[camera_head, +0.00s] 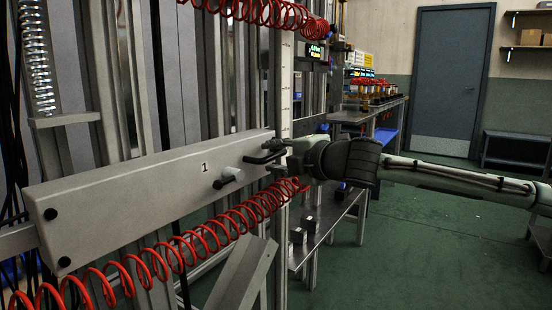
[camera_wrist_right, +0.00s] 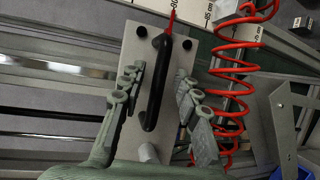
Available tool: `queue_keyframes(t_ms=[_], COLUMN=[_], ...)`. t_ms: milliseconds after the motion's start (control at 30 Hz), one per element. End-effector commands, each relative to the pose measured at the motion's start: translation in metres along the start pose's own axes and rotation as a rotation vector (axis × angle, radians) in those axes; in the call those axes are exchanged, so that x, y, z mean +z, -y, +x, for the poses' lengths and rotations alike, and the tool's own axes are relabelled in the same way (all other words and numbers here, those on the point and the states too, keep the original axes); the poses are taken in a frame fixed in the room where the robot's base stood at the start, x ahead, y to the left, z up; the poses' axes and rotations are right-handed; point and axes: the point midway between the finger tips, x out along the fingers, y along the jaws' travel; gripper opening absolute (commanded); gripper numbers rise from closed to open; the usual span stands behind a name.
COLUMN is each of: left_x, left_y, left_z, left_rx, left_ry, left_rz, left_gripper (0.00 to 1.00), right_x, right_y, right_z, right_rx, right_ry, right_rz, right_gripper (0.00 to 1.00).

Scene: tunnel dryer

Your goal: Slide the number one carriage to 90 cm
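The number one carriage (camera_head: 130,187) is a long pale panel marked "1", set across the upright rails in the head view. A black handle (camera_head: 262,156) and a pale knob with a black part (camera_head: 228,177) sit near its right end. My right gripper (camera_head: 282,148) is at the handle. In the right wrist view, its fingers (camera_wrist_right: 162,96) stand open on both sides of the black handle (camera_wrist_right: 164,82), with a gap visible on the right. A red pointer (camera_wrist_right: 171,18) at the carriage's end lies by a scale mark that looks like 80. My left gripper is out of view.
A white scale strip (camera_head: 286,85) runs up the rail beside the carriage. Red coiled hoses hang above and below (camera_head: 215,236) the carriage. A workbench (camera_head: 385,112) and a grey door (camera_head: 450,80) stand behind. Green floor (camera_head: 430,240) is open at right.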

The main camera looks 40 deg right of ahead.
Motion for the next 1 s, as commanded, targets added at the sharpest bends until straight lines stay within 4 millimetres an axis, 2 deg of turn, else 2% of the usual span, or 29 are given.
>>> queue_keyframes(t_ms=[167,367,733,1000], left_x=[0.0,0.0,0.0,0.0], left_y=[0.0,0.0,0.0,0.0], left_z=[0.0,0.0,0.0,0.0], left_rx=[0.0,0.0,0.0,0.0], left_ry=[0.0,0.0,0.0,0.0], left_rz=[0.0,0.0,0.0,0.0], left_gripper=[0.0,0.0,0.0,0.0], right_x=[0.002,0.002,0.0,0.0], right_y=[-0.001,-0.001,-0.001,0.0], right_z=[-0.005,-0.021,-0.067,-0.075], right_rx=[0.003,0.002,0.001,-0.001], right_ry=[0.006,0.006,0.001,0.0], right_rz=[-0.007,-0.011,-0.004,0.001], right_gripper=[0.32,0.32,0.32,0.32])
